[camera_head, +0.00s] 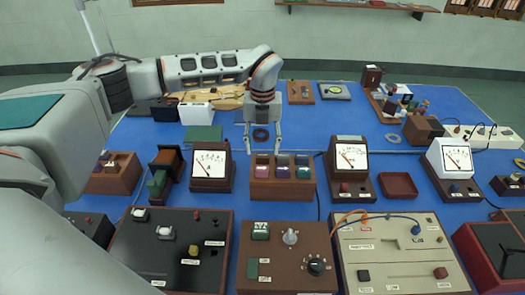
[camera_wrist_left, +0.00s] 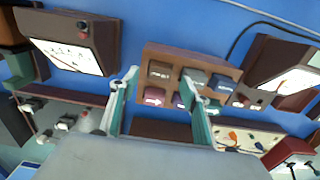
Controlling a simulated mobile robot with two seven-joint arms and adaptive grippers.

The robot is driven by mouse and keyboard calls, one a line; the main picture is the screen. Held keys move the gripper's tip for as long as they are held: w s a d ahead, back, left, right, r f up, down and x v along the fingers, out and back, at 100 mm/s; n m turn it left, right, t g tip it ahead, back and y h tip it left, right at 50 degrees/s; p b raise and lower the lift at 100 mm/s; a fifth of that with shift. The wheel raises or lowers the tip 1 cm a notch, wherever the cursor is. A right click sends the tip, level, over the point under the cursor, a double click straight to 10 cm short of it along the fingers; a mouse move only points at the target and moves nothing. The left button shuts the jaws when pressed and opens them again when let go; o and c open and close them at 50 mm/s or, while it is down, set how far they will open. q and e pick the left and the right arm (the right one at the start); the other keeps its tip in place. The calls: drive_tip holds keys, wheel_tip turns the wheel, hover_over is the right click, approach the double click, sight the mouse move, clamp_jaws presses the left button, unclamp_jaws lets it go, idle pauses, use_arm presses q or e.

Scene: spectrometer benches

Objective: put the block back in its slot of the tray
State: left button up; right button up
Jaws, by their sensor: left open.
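A brown wooden tray (camera_head: 253,190) stands in the middle of the blue bench, with several coloured blocks in its slots. It also shows in the left wrist view (camera_wrist_left: 148,50), where a pink block (camera_wrist_left: 153,97), a grey block (camera_wrist_left: 194,76) and a teal block (camera_wrist_left: 221,83) are visible. My left gripper (camera_head: 262,150) points down just behind the tray, its fingers apart and nothing seen between them. In the left wrist view its fingers (camera_wrist_left: 160,73) partly cover the tray. I cannot tell which block the task means. My right gripper is not in view.
Meters stand on both sides of the tray, left (camera_head: 209,164) and right (camera_head: 350,158). A second wooden holder (camera_head: 113,180) is at left. Control boxes line the front. A shallow red-brown dish (camera_head: 398,185) stands at right.

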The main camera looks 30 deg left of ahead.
use_arm(q)
wheel_tip(320, 180, up, 10)
drive_tip(key=shift+f, duration=0.2)
drive_tip(key=shift+f, duration=0.1)
idle(0.5)
